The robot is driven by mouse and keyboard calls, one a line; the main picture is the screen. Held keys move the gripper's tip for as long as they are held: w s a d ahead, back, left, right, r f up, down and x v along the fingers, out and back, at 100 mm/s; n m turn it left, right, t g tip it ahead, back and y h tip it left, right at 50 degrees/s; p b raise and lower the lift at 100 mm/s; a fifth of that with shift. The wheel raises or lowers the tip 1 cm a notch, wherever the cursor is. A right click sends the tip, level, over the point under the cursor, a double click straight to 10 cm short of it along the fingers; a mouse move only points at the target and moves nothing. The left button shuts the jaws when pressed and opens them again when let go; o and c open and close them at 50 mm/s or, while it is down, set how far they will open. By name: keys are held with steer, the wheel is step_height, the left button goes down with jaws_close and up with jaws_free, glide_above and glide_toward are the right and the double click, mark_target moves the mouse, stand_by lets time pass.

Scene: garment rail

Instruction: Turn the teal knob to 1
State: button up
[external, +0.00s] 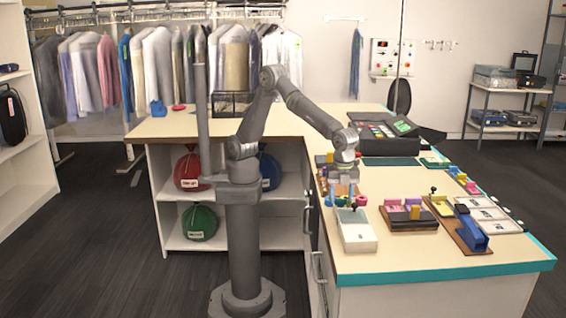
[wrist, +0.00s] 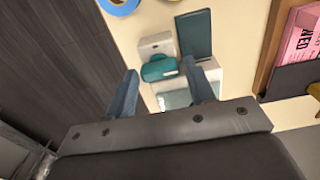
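In the wrist view, a teal rounded piece (wrist: 158,69), which looks like the teal knob, sits at a white plate (wrist: 156,43). No number marks can be read on it. My gripper (wrist: 161,66) is open, with one finger to the left of the teal piece and one to the right. I cannot tell whether either finger touches it. In the external view my gripper (external: 343,184) points down over the near part of the counter, just behind a white tray (external: 358,240). The knob cannot be made out clearly there.
A dark teal block (wrist: 194,34) stands beside the plate in the wrist view, with a blue ring (wrist: 119,5) at upper left. A wooden holder (wrist: 268,45) with a pink card (wrist: 301,38) is at right. Bare counter (external: 430,260) lies near the front edge.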

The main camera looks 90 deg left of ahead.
mark_target(341, 199)
steer(key=shift+r, duration=0.1)
step_height(341, 199, up, 17)
steer(key=shift+r, duration=0.15)
stand_by(0.4)
stand_by(0.4)
step_height(341, 199, down, 18)
steer(key=shift+r, duration=0.2)
stand_by(0.4)
